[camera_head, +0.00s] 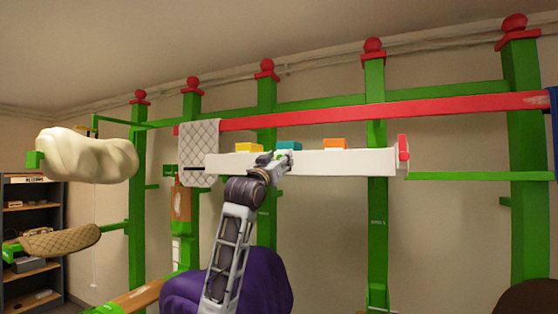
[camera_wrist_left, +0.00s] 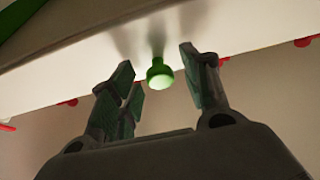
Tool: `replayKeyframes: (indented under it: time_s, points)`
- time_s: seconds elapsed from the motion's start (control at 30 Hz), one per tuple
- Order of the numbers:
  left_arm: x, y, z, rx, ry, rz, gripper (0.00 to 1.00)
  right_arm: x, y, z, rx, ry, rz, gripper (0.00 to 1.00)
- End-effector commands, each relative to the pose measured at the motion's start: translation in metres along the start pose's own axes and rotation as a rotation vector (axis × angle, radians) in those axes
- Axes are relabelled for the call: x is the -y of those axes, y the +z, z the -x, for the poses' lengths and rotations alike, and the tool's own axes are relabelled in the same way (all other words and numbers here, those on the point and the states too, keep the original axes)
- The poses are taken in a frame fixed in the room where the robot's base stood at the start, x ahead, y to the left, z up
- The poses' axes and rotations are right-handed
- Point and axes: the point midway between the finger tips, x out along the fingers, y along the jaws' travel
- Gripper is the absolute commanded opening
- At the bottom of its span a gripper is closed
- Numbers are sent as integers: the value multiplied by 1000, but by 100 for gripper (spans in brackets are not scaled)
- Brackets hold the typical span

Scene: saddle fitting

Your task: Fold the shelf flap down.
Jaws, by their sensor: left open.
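The long white shelf flap (camera_head: 340,162) spans the middle of the head view, roughly level, with a red piece (camera_head: 403,148) at its right end. In the left wrist view its pale surface (camera_wrist_left: 250,32) fills the upper part, with a round green knob (camera_wrist_left: 159,76) on it. My left gripper (camera_head: 281,158) is in front of the flap, left of its middle. In the wrist view the gripper (camera_wrist_left: 156,64) is open, with fingers on both sides of the knob and gaps between. My right gripper is not in view.
Yellow (camera_head: 249,147), teal (camera_head: 289,145) and orange (camera_head: 335,144) blocks show along the flap's top edge. A quilted pad (camera_head: 199,150) hangs at its left end. Green posts (camera_head: 377,230) and a long red rail (camera_head: 450,106) stand behind. A purple object (camera_head: 265,285) is below.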

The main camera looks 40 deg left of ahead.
Motion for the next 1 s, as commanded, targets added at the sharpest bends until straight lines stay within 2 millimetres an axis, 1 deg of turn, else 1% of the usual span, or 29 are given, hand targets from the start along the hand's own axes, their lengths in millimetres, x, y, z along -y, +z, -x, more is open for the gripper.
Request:
replayKeyframes:
  time_s: [0.2, 0.23, 0.5, 0.57, 0.6, 1.0]
  points:
    - [0, 0, 0, 0, 0, 0, 47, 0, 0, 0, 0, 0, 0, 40]
    - [0, 0, 0, 0, 0, 0, 45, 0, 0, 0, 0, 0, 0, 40]
    - [0, 1, 0, 1, 0, 0, 10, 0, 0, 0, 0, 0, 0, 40]
    - [0, 1, 0, 1, 0, 0, 2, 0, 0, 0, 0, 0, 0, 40]
    - [0, 1, 0, 1, 0, 0, 0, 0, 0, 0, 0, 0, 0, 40]
    - [0, 1, 1, -6, 0, 0, 0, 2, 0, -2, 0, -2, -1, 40]
